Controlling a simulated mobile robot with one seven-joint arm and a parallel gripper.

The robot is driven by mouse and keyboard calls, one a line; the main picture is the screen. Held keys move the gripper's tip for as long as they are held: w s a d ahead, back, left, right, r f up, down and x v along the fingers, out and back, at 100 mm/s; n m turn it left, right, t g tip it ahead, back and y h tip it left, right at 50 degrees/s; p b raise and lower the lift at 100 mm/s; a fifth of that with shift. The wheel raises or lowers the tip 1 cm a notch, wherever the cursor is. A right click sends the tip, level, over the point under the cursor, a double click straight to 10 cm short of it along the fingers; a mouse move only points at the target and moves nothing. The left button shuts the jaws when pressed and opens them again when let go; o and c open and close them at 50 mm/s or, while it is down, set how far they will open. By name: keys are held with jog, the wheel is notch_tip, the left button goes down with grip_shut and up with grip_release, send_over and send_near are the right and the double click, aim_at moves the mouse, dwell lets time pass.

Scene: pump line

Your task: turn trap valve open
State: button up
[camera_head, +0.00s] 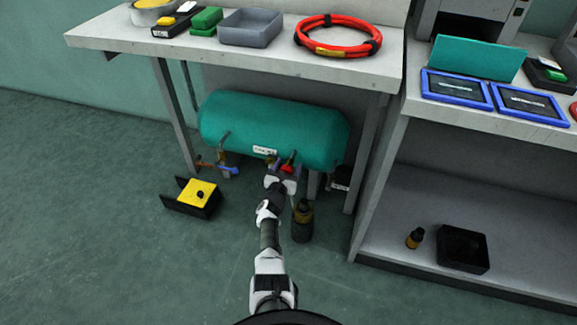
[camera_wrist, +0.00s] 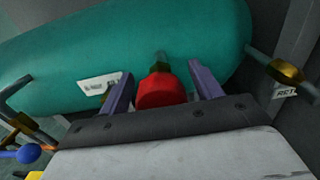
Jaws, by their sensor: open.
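A teal tank (camera_head: 272,130) lies on its side under the workbench. A red round knob (camera_wrist: 161,91) on a short brass-and-grey stem is at the tank's lower front. My gripper (camera_wrist: 161,74) is open, with one finger on each side of the red knob and visible gaps between. In the head view my gripper (camera_head: 283,176) is below the tank and partly hides the fittings. A white label (camera_wrist: 100,86) beside the knob is too blurred to read, so I cannot tell which fitting is the trap valve.
A blue-ended lever (camera_wrist: 27,154) is left of my gripper, and a brass fitting (camera_wrist: 284,71) is at right. A yellow-topped black box (camera_head: 199,193) and a dark bottle (camera_head: 302,222) stand on the floor. A bench leg (camera_head: 365,155) is close at right.

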jog(key=c, duration=1)
jog(key=shift+o, duration=0.2)
jog(key=shift+n, duration=0.4)
jog(key=n+b, duration=0.2)
jog(key=n, duration=0.1)
jog(key=shift+a+n, duration=0.1)
jog(key=shift+n, duration=0.2)
jog(key=n, duration=0.4)
jog(key=shift+w+a+n+b, duration=0.1)
jog(key=shift+n+b, duration=0.2)
jog(key=n, duration=0.4)
jog(key=shift+f+n, duration=0.1)
jog(key=shift+n, duration=0.2)
jog(key=shift+f+n, duration=0.1)
jog(key=shift+n, duration=2)
